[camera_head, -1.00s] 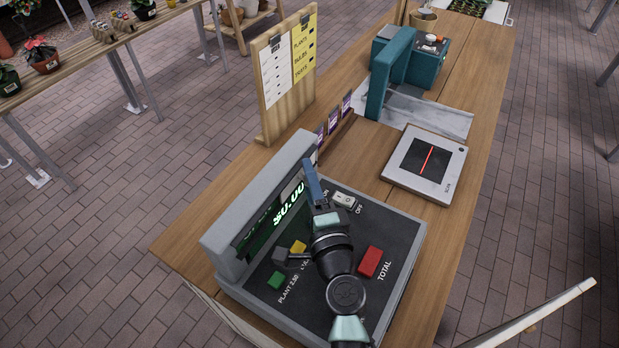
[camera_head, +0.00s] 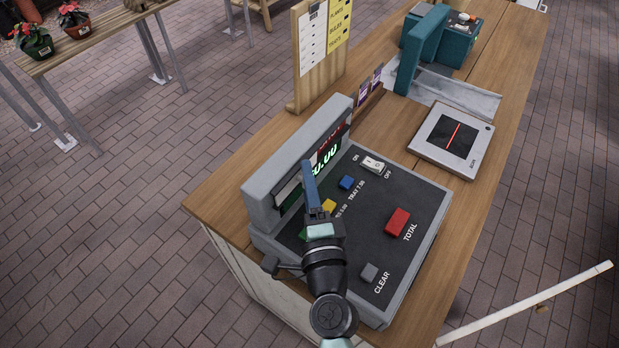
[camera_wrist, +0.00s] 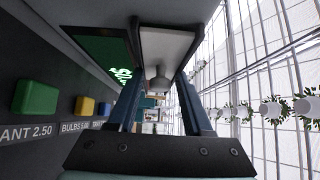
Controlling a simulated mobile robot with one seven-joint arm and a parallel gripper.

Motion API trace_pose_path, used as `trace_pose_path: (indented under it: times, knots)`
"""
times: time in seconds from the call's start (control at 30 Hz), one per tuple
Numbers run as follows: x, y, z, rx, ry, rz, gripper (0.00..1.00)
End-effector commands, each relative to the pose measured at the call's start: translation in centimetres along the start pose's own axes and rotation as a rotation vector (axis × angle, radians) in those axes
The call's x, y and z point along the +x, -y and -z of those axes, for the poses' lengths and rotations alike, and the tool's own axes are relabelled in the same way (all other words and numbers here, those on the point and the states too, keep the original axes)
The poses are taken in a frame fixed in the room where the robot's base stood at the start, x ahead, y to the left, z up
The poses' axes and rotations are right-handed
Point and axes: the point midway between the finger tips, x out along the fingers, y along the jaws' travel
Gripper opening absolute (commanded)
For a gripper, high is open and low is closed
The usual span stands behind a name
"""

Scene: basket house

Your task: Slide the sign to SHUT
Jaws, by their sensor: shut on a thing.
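The sign (camera_head: 287,194) is a pale sliding panel on the front of the register's upright display housing. In the head view it sits at the left part of the display, partly hidden by my gripper. A dark red panel with lettering (camera_head: 328,150) shows at the right end; I cannot read it surely. My gripper (camera_head: 308,167) is at the sign. In the wrist view the sign's pale face (camera_wrist: 165,48) has a grey knob (camera_wrist: 158,79) between the two blue fingers (camera_wrist: 157,95), which are shut on it. Green digits (camera_head: 322,166) show beside the sign.
The register (camera_head: 375,250) has coloured keys, including a red TOTAL key (camera_head: 397,221), below my arm.

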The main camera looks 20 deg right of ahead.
Motion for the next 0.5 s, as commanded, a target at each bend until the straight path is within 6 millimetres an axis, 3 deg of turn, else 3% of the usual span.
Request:
trace_pose_path:
  times: [0.07, 0.1, 0.5]
  knots:
    - [-0.12, -0.30, -0.28, 0.003, 0.008, -0.007, 0.00]
    - [-0.12, -0.31, -0.30, 0.004, 0.008, -0.007, 0.57]
    - [-0.90, -0.35, -0.17, 0.003, 0.005, -0.005, 0.58]
